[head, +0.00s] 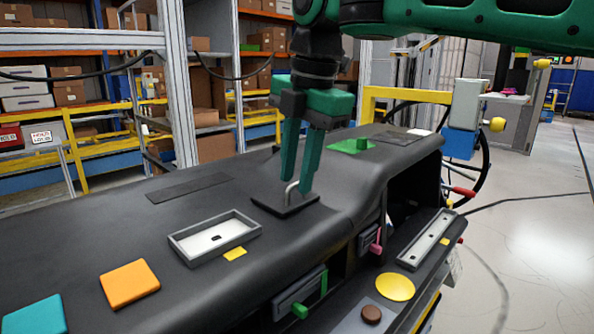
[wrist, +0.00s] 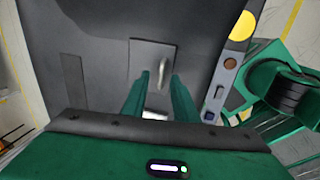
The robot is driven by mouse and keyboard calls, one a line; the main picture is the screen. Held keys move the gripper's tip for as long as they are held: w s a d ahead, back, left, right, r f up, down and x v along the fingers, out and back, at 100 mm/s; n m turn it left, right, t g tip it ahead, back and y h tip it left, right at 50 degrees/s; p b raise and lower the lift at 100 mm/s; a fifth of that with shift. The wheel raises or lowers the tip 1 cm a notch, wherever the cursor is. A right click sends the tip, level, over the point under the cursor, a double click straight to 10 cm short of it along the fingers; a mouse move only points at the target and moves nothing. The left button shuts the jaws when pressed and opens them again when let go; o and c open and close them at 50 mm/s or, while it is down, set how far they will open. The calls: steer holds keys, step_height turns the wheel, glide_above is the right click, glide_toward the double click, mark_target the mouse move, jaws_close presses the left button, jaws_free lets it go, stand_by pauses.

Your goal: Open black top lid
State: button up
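The black top lid (head: 272,204) is a small dark square plate lying flat on top of the black dashboard (head: 150,222). A thin light-grey bent handle (head: 290,190) stands up from it. My gripper (head: 296,182) points down over the lid, its green fingers apart, with the tips close to the handle. In the wrist view, the lid (wrist: 143,51) lies ahead of the fingers (wrist: 160,78), and the handle (wrist: 163,63) shows between and just beyond the tips. Whether a finger touches the handle I cannot tell. The lid looks closed.
A shallow grey-rimmed tray (head: 180,243), an orange square (head: 129,283) and a teal square (head: 35,315) are at the front left. A green piece (head: 352,146) lies behind the gripper. Levers and a yellow disc (head: 395,288) sit on the lower right face.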

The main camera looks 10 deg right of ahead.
jaws_close()
stand_by(1.4)
